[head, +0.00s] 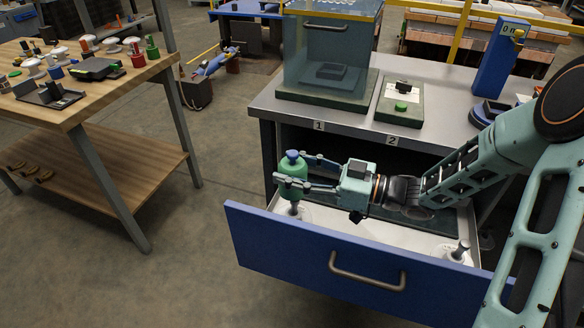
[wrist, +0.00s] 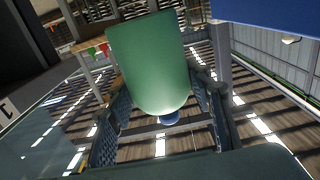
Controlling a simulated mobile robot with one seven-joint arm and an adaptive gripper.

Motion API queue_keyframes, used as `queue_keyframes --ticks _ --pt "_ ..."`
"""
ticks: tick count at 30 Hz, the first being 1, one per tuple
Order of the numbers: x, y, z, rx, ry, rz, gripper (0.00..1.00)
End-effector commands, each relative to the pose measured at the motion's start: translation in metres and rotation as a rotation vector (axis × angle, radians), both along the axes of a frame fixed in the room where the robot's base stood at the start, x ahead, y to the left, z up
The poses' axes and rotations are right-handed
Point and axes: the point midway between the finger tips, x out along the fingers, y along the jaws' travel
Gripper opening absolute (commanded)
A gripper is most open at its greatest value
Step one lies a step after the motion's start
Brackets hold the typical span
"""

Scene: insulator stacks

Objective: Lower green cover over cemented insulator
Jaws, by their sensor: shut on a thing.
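The green cover (head: 292,184), a cylinder with a blue knob (head: 292,155) on top, is upright at the left end of the open drawer. My gripper (head: 291,169) is shut on the cover from the right, one finger on each side. The wrist view shows the cover (wrist: 150,62) large between the fingers. Just below the cover a metal pin (head: 293,208) of a white insulator (head: 305,212) shows in the drawer. The cover hides part of it, and I cannot tell whether they touch. A second white insulator (head: 457,257) with a metal pin stands at the drawer's right end.
The blue drawer front (head: 310,258) with its handle stands out from the grey bench (head: 345,122). On the bench are a clear blue-tinted box (head: 325,55) and a plate with a green button (head: 401,106). A wooden table (head: 100,95) with several small parts stands left, across open floor.

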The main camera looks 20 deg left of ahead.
Motion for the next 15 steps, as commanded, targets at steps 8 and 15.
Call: queue_keyframes --ticks 8,15 --pt "0.000 0.000 -0.025 0.000 0.001 0.000 0.22" --pt "0.000 0.000 -0.045 0.000 0.000 0.000 0.22"
